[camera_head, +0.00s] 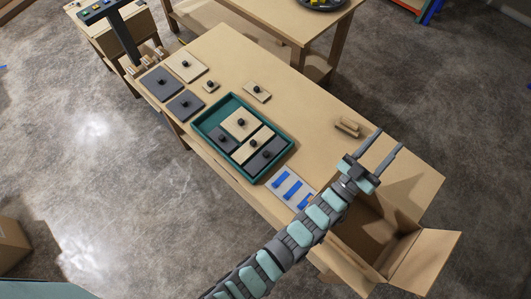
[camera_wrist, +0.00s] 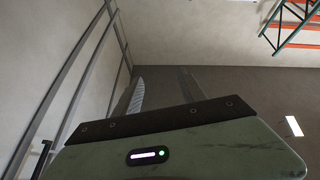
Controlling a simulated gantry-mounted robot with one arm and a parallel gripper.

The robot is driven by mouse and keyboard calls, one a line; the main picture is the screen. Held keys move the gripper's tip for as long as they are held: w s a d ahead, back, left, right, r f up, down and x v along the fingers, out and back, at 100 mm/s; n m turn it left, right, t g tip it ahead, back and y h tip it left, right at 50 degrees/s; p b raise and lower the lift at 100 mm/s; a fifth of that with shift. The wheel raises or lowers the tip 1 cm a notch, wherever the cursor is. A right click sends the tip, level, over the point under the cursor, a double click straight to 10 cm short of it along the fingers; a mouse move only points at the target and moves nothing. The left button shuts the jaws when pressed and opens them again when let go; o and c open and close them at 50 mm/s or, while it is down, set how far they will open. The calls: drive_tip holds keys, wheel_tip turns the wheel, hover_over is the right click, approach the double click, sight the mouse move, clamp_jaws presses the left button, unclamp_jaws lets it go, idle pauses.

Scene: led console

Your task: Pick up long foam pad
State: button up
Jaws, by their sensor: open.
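Flat pads with black knobs lie on the wooden table; I cannot tell for sure which is the long foam pad. A teal tray (camera_head: 205,131) holds a larger beige pad (camera_head: 234,123), a narrow beige pad (camera_head: 243,153) and dark grey pads (camera_head: 261,161) at its lower edge. Outside it, at the table's left end, lie dark grey pads (camera_head: 153,78) and beige pads (camera_head: 193,72). My gripper (camera_head: 390,142) is open and empty, above the table's right part, well right of the tray.
A panel with blue strips (camera_head: 289,184) lies beside the tray, close to my arm. A small wooden block (camera_head: 347,127) sits near the back edge. An open cardboard box (camera_head: 423,252) stands at the right end. The table's middle back is mostly clear.

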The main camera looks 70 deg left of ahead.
drive_tip(key=w+a+f+n+g+b, duration=0.1)
drive_tip(key=w+a+f+g, duration=0.15)
drive_tip(key=a+f, duration=0.35)
drive_tip(key=w+a+f+n+g+b, duration=0.1)
drive_tip(key=a+f+g, duration=0.25)
drive_tip(key=a, duration=0.45)
drive_tip(key=m+g+h+b, duration=0.4)
drive_tip(key=g+h+b, duration=0.4)
drive_tip(key=g, duration=0.4)
hover_over(266, 153)
drive_tip(key=s, duration=0.2)
drive_tip(key=shift+y, duration=0.7)
wheel_tip(266, 153, down, 27)
drive_tip(key=shift+s+f, duration=0.15)
drive_tip(key=shift+f, duration=0.05)
drive_tip(key=x, duration=0.2)
drive_tip(key=d+x, duration=0.1)
drive_tip(key=x, duration=0.1)
drive_tip(key=shift+a+f, duration=0.2)
drive_tip(key=shift+f, duration=0.55)
